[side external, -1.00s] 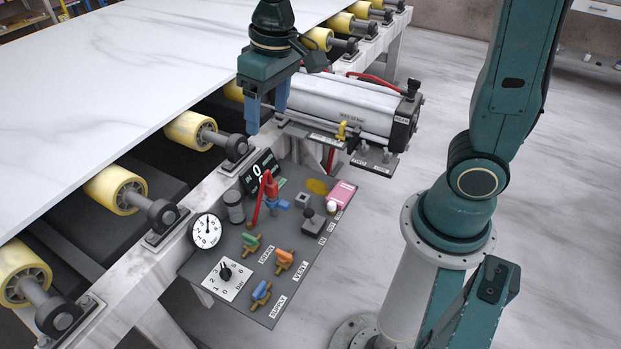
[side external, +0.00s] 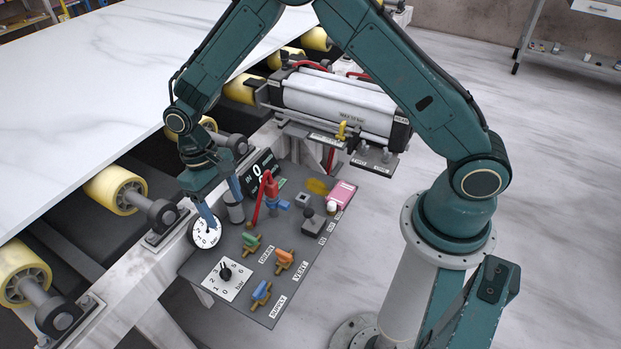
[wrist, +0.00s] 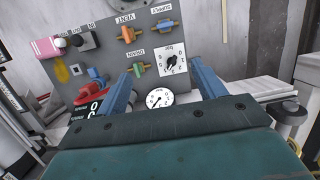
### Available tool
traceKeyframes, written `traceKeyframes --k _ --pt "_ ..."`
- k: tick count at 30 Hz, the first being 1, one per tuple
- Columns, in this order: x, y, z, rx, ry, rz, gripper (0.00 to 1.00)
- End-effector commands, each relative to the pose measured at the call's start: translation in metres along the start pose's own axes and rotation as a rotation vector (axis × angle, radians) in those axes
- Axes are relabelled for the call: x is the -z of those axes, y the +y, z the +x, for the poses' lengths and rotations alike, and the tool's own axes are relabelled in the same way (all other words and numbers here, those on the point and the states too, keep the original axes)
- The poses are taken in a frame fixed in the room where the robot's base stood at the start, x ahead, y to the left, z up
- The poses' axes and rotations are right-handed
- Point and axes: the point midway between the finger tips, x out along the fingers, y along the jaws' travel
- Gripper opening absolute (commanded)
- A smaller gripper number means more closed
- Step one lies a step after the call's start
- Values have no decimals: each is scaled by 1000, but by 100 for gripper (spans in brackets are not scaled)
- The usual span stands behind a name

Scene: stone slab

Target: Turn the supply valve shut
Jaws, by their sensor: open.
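The supply valve (side external: 261,291) is a small brass valve with a blue handle near the SUPPLY label at the front edge of the grey panel. Its handle appears to lie roughly along the brass body. It also shows in the wrist view (wrist: 166,28), at the top. My gripper (side external: 221,207) is open and empty, above the panel's back left part by the round gauge, well apart from the valve. In the wrist view, my gripper's two blue fingers (wrist: 161,70) frame the area below the black dial, and the valve lies beyond them.
The green drain valve (side external: 250,243) and orange vent valve (side external: 284,260) stand near the supply valve. A red lever (side external: 264,200), a round gauge (side external: 206,233), a grey cylinder (side external: 235,209) and a black-knobbed dial (side external: 225,276) are also on the panel. Yellow rollers (side external: 116,190) carry the slab.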

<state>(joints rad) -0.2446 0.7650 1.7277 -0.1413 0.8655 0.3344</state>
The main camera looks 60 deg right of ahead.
Motion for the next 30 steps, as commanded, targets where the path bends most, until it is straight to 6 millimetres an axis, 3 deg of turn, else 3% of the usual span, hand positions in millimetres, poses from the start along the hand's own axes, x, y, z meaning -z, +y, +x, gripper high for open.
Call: traceKeyframes --k 1,6,12,18,30 --pt "3 -3 16 -5 -24 0 69" --pt "11 -13 62 -16 -84 5 69" --pt "14 -20 106 -29 -136 11 69" --pt "15 -22 123 -35 -156 15 69" --pt "14 -22 131 -35 -157 15 69"
